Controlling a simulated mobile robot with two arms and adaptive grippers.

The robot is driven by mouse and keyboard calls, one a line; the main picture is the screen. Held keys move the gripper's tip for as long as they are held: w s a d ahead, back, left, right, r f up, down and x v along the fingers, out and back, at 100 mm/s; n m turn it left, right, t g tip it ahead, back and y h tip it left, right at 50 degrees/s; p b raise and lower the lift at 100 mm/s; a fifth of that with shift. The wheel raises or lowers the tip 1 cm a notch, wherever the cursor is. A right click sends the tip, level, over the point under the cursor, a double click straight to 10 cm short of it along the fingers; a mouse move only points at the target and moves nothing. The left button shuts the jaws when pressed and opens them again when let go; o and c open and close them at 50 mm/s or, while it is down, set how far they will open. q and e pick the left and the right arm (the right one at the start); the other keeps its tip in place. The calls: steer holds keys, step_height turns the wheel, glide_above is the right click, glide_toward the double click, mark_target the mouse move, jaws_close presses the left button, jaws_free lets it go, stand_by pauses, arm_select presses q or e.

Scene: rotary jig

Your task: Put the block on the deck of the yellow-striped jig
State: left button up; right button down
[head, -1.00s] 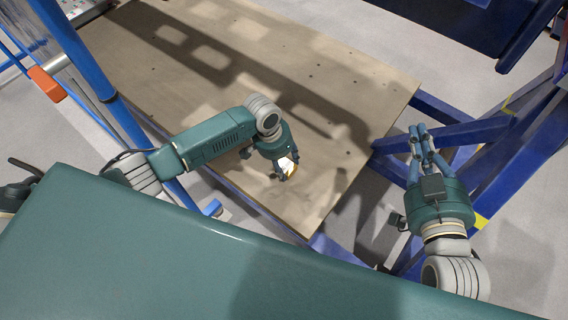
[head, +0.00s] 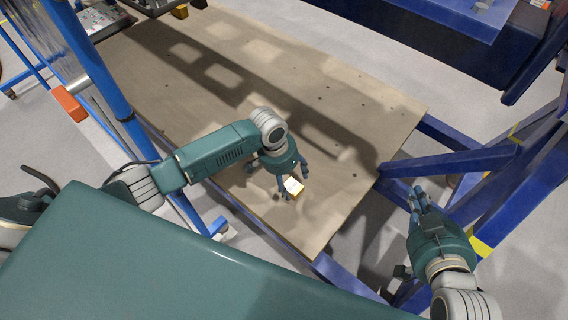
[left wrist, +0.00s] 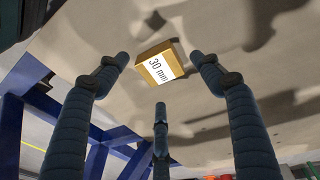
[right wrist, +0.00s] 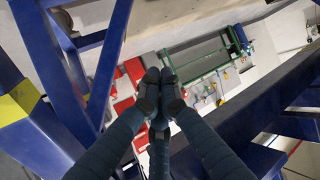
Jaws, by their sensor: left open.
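The block (head: 293,186) is tan-yellow with a white label and lies on the wooden table top. In the left wrist view the block (left wrist: 160,64) shows its label, "30 mm", beyond the spread fingertips. My left gripper (head: 287,188) is open, close over the block; I cannot tell whether a finger touches it. My right gripper (head: 418,192) is off the table's right side. In the right wrist view its fingertips (right wrist: 159,88) are together, with nothing visible between them. A blue frame (head: 450,162) with yellow stripes stands at the right; its deck cannot be made out.
The wooden table (head: 330,95) is mostly clear, with small holes and shadows. A blue post (head: 95,75) with an orange piece (head: 69,104) stands at the left. Dark equipment with a blue top (head: 440,15) stands at the far right.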

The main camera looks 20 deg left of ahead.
mark_target(287, 187)
arm_select(q)
steer(key=p+v, duration=0.1)
steer(key=v, duration=0.3)
steer(key=d+p+v, duration=0.1)
steer(key=p+v, duration=0.1)
steer(key=v, duration=0.2)
steer(key=s+d+t+h, duration=0.1)
steer(key=s+d, duration=0.5)
steer(key=s, duration=0.5)
steer(key=s+a+r+n+t+y, duration=0.1)
steer(key=s+a+r+y, duration=0.1)
steer(key=s+a, duration=0.8)
steer(key=shift+s+r+n+t+y, duration=0.3)
steer(key=shift+s+r+n+y, duration=0.15)
steer(key=shift+r, duration=0.45)
arm_select(e)
steer(key=s+d+f+g+h, duration=0.1)
steer(key=s+f+g, duration=0.3)
steer(key=s, duration=0.4)
steer(key=s+d+f+g+h, duration=0.1)
steer(key=s+d+f+g, duration=0.3)
steer(key=s, duration=0.4)
step_height(287, 187, down, 2)
steer(key=shift+s+d+f+g, duration=0.2)
steer(key=shift+d+g, duration=0.1)
steer(key=shift+g, duration=0.2)
arm_select(q)
steer(key=shift+c, duration=0.5)
